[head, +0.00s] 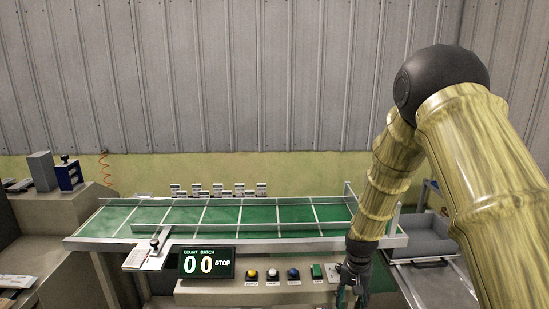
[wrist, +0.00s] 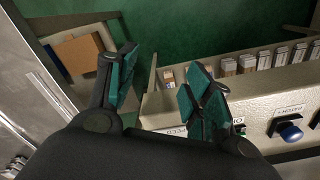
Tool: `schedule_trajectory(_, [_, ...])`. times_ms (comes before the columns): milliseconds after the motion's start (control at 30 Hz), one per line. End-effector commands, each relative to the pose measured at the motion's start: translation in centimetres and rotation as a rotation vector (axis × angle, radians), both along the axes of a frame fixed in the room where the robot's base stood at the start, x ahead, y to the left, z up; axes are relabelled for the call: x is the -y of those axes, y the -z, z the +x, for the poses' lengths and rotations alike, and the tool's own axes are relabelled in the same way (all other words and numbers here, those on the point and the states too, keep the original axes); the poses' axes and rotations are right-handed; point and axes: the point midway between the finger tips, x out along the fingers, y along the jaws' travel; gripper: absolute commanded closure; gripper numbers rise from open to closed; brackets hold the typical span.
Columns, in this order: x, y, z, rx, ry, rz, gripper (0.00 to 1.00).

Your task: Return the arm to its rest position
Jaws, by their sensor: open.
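My gripper (head: 350,288) hangs low at the right end of the control panel in the head view, partly cut off by the lower edge. In the wrist view my gripper (wrist: 160,88) is open, its two teal fingers apart with nothing between them. Its fingers are over the panel's edge, near a label that partly reads as speed. My arm comes in from the right in the head view, bent at a dark elbow joint, and hides part of the area on the right.
A green conveyor (head: 230,214) with metal rails runs behind the panel (head: 225,290). The panel has a yellow button (head: 252,274), a blue button (head: 293,274) and a display (head: 207,263) reading 0 0 STOP. A grey tray (head: 415,240) stands right. Small boxes line the back.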

Motion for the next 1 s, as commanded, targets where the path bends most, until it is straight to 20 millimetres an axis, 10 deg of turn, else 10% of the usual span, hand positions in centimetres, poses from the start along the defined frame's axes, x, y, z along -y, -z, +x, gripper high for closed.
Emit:
schedule_trajectory(500, [0.1,19.1,-22.7,-0.016,-0.255,0.002,0.49])
schedule_trajectory(800, [-0.2,22.3,-37.2,-0.011,-0.405,0.013,0.49])
schedule_trajectory(1000, [-0.6,22.1,-41.4,-0.003,-0.453,0.015,0.49])
